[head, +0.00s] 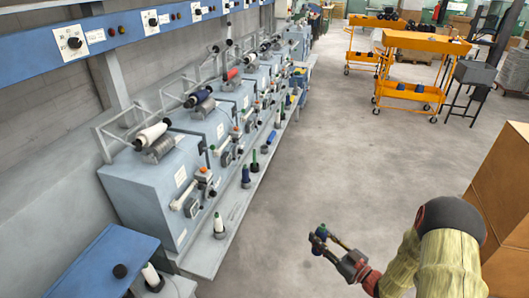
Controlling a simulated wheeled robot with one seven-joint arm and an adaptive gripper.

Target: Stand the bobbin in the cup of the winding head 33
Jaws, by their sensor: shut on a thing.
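My gripper (320,241) is at the lower middle of the head view, over the open floor to the right of the machine row. It is shut on a small bobbin (322,231) that looks dark blue with some green. The fingers hide part of the bobbin, and its tilt is hard to tell. The winding heads stand in a row of grey-blue machines along the wall; the nearest whole one (135,186) is at the left. Their labels are too small to read, so I cannot tell which is 33. The gripper is well apart from them.
A low ledge (207,256) in front of the machines bears upright bobbins, among them a white one (219,224) and a dark blue one (245,177). A cardboard box (500,205) stands at the right. Orange carts (412,90) are at the back. The middle floor is clear.

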